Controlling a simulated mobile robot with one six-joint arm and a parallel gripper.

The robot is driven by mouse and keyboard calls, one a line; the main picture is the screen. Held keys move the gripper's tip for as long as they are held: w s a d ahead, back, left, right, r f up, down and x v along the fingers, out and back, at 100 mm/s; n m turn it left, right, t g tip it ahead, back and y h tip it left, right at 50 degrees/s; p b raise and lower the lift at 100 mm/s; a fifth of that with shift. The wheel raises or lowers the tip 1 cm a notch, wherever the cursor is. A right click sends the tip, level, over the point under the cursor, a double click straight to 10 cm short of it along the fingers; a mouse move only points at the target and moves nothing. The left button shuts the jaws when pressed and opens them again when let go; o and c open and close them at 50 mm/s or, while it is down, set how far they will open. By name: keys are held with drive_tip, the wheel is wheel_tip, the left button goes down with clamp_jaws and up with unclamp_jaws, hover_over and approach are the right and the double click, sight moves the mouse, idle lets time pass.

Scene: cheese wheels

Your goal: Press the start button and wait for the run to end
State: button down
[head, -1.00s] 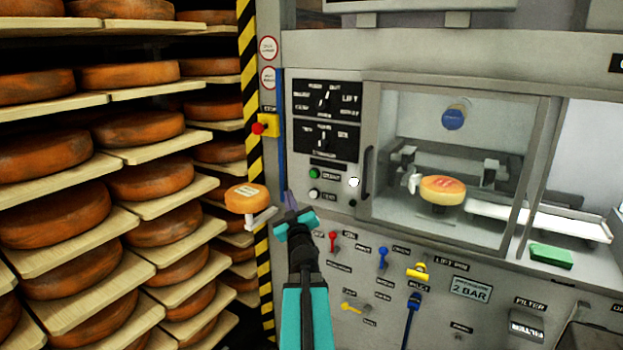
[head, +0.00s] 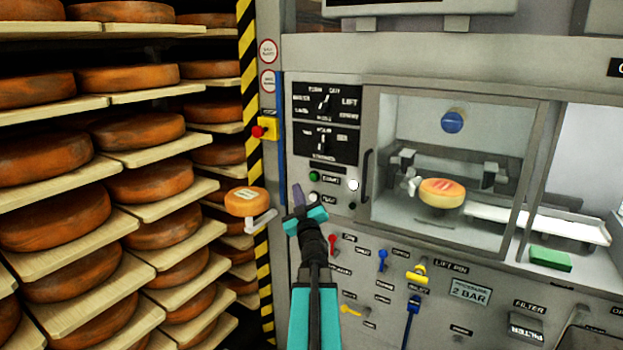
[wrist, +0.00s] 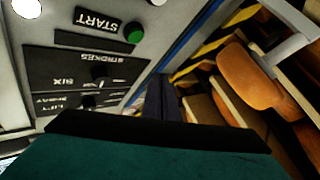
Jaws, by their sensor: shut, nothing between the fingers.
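The green start button (head: 314,176) is on the grey panel at the left of the machine, under two black dial plates. In the wrist view the green button (wrist: 134,33) sits beside the START label (wrist: 95,21), upside down. My gripper (head: 297,192) is shut and empty, with its fingertips just below and left of the button. It looks apart from the button; the exact gap cannot be told. In the wrist view my shut fingers show at the middle, with the button up and to the left of them.
A small cheese on a bracket (head: 245,202) stands out just left of my gripper. A red emergency stop (head: 261,131) is above it. Behind the closed window, a cheese wheel (head: 441,192) sits in the chamber. Coloured levers, including a red one (head: 333,241), are below the button. Shelves of cheese fill the left.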

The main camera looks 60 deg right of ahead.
sight(313, 177)
drive_tip(key=d+p, duration=0.2)
drive_tip(key=d, duration=0.5)
